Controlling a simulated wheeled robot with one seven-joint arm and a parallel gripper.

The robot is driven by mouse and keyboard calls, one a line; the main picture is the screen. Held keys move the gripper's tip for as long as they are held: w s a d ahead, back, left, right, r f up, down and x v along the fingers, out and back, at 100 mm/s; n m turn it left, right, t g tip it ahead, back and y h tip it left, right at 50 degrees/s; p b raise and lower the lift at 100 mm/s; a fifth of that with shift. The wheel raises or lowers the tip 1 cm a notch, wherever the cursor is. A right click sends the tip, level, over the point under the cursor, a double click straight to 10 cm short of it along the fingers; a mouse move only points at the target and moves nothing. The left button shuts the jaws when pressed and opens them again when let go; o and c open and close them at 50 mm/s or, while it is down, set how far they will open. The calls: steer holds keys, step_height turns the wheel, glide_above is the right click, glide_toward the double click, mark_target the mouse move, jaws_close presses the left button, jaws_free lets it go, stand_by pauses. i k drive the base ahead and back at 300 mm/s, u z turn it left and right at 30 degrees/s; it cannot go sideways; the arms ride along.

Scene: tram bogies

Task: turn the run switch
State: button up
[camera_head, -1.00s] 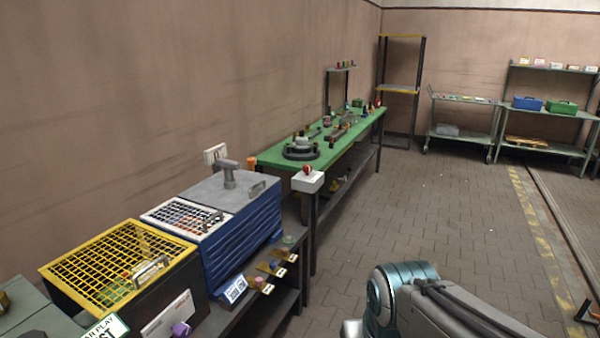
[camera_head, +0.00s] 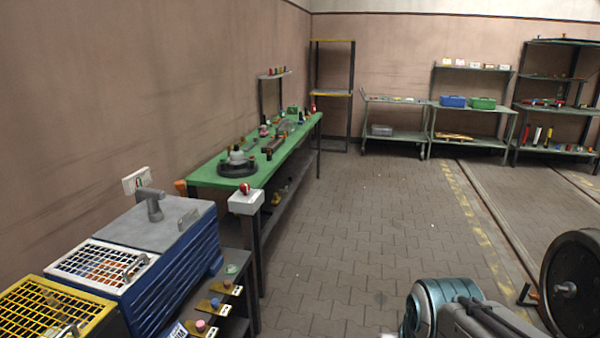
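A white box with a red knob (camera_head: 246,190) sits at the near right corner of the green workbench (camera_head: 215,176). It looks like the run switch, but any label on it is too small to read. A small white wall unit with a dark and green mark (camera_head: 136,180) is fixed to the wall left of the bench. Part of my arm shows at the bottom right, well away from both. My gripper is outside the picture.
A blue cabinet with a grey top (camera_head: 140,232) and a yellow-grid case (camera_head: 50,310) stand at the near left. Shelves (camera_head: 470,106) line the far wall. A large dark wheel (camera_head: 565,290) stands at the right. The paved floor right of the bench is clear.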

mark_target(245, 186)
steer(key=z, duration=0.4)
steer(key=i, duration=1.6)
steer(key=u, duration=0.3)
steer(key=i, duration=1.15)
steer(key=u, duration=1.55)
steer(key=i, duration=0.65)
steer(key=u, duration=0.55)
